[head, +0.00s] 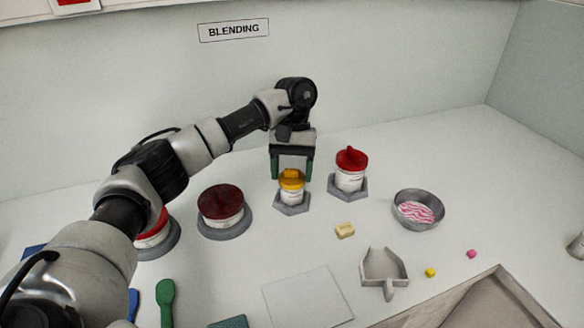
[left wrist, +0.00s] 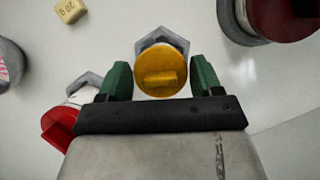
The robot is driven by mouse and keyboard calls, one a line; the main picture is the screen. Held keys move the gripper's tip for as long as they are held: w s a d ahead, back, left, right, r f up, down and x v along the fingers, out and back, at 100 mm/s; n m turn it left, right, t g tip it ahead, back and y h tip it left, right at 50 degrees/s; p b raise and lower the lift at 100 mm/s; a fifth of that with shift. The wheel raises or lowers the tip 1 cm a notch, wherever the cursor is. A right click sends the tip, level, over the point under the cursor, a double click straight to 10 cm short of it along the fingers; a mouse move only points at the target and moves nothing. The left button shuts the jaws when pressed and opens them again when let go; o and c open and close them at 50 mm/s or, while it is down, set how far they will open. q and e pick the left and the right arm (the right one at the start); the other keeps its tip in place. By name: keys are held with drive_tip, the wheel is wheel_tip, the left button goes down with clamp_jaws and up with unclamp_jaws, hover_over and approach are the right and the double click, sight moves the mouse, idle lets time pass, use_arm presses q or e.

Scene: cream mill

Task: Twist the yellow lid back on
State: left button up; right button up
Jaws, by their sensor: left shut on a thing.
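The yellow lid (head: 291,181) sits on top of a small white jar (head: 291,197), which stands upright in a grey hexagonal holder (head: 291,210). I cannot tell whether the lid is fully seated. My left gripper (head: 291,174) comes down from above with its green fingers on either side of the lid, shut on it. In the left wrist view the lid (left wrist: 162,75) shows from above between the fingers, its raised grip bar lying across the picture. My right gripper is not in view.
A red-lidded jar (head: 350,170) stands close on the right, a dark red-lidded round container (head: 222,204) on the left. A grey bowl (head: 418,209), a scoop (head: 384,270) and small yellow and pink cubes lie to the right. A pale yellow block (head: 345,231) lies in front.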

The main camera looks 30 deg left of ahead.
use_arm(q)
drive_tip(key=shift+f, duration=0.1)
drive_tip(key=o, duration=1)
drive_tip(key=shift+r, duration=0.2)
drive_tip(key=shift+r+p, duration=2.85)
drive_tip(key=shift+r, duration=0.6)
drive_tip(key=shift+f, duration=0.1)
